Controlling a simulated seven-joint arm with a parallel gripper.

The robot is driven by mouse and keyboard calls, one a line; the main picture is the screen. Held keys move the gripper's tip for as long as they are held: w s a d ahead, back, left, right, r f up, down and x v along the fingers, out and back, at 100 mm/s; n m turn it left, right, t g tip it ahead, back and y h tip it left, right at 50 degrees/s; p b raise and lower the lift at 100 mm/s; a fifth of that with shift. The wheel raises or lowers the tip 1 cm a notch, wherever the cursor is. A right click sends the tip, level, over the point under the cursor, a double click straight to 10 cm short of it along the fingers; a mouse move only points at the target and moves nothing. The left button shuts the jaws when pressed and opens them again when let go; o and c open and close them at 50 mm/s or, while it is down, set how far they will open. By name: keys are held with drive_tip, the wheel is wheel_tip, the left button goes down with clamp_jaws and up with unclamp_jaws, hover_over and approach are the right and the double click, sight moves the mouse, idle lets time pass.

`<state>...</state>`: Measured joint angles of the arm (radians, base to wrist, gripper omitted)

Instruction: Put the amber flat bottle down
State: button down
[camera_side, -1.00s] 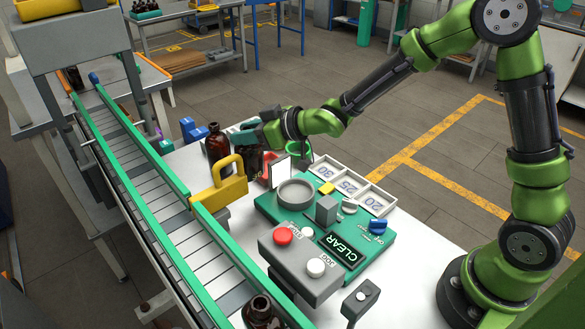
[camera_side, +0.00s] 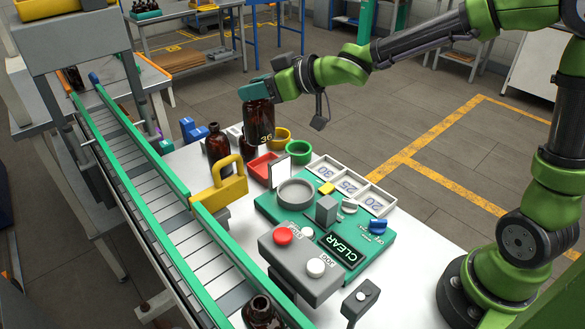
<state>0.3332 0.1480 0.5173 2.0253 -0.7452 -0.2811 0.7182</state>
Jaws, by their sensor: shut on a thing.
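My gripper (camera_side: 257,90) is shut on the amber flat bottle (camera_side: 259,124), around its top. The bottle hangs upright above the far end of the white table and bears the number 36. The jaws hide its neck. A second amber bottle (camera_side: 217,146) stands on the table to the left and below. Another dark amber bottle (camera_side: 248,152) shows partly behind the held one, mostly hidden.
The green scale panel (camera_side: 350,262), number trays (camera_side: 349,187), yellow padlock-shaped block (camera_side: 219,188) and conveyor (camera_side: 150,190) are nearer. One bottle (camera_side: 262,312) is on the conveyor.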

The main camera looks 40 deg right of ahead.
drive_tip(key=s+d+r+m+h, duration=0.1)
drive_tip(key=s+d+m+h, duration=0.2)
drive_tip(key=s+d, duration=0.55)
drive_tip(key=w+a+r+n+g+y, duration=0.1)
drive_tip(key=a+r+n+g+y, duration=0.3)
drive_tip(key=a, duration=0.6)
drive_tip(key=a+f+n+g+y, duration=0.1)
drive_tip(key=a+n+g+y, duration=0.1)
drive_tip(key=a+n+y, duration=0.6)
drive_tip(key=s+a+f+n+g+h, duration=0.1)
drive_tip(key=s+a+f+n+g, duration=0.1)
drive_tip(key=s+a+n+g, duration=0.25)
drive_tip(key=s+a+f+n+g, duration=0.25)
drive_tip(key=a+g, duration=0.25)
drive_tip(key=a, duration=0.3)
wheel_tip(320, 180, down, 12)
drive_tip(key=s+n+g+h, duration=0.1)
drive_tip(key=n+g, duration=0.1)
drive_tip(key=g, duration=0.1)
drive_tip(key=shift+s+a+r+n, duration=0.2)
drive_tip(key=shift+a+n, duration=0.1)
drive_tip(key=shift+a, duration=0.1)
drive_tip(key=shift+f, duration=0.15)
